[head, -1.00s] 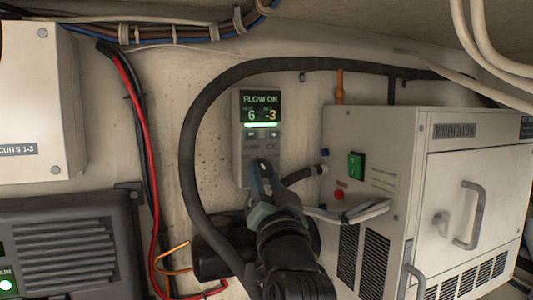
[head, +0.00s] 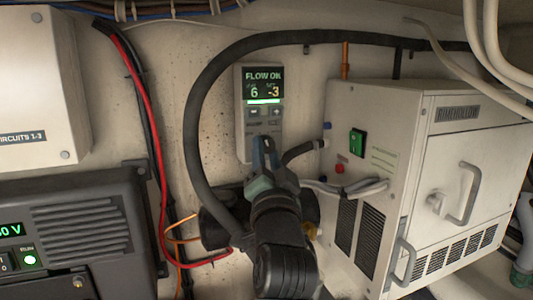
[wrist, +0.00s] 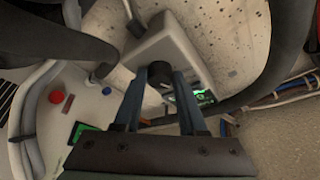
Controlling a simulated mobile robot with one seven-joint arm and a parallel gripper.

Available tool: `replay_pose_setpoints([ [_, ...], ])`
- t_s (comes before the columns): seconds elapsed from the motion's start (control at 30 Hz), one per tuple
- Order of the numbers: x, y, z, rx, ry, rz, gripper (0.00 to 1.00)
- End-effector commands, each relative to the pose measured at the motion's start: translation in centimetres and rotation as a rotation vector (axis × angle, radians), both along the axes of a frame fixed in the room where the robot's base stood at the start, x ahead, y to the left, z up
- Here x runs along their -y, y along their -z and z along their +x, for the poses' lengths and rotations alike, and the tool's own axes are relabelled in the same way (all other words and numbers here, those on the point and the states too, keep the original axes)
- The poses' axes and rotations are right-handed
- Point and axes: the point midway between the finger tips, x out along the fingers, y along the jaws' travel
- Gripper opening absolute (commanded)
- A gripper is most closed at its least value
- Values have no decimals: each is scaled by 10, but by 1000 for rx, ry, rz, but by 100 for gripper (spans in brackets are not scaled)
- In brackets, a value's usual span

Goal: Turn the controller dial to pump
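The controller (head: 241,105) is a tall grey box on the back wall. Its lit screen (head: 264,90) reads "FLOW OK" with 6 and -3 over a green bar. Its dial (wrist: 160,72) is a dark round knob, visible in the wrist view but hidden behind my fingers in the head view. My gripper (head: 262,145) is at the lower front of the controller. In the wrist view, the fingertips of my gripper (wrist: 161,80) sit on both sides of the dial, with no clear gap. The dial's pointer is not visible.
A thick black hose (head: 195,130) arches around the controller. A white machine (head: 405,150) with a green switch (head: 357,143) stands close on the right. Red and black cables (head: 155,150) run down the wall at left, above a dark vented unit (head: 85,230).

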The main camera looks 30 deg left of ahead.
Motion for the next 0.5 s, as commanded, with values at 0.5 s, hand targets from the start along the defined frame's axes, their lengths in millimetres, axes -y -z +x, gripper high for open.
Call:
replay_pose_setpoints([
  [0.5, 2, 1, -2, 1, 1, 0, 70],
])
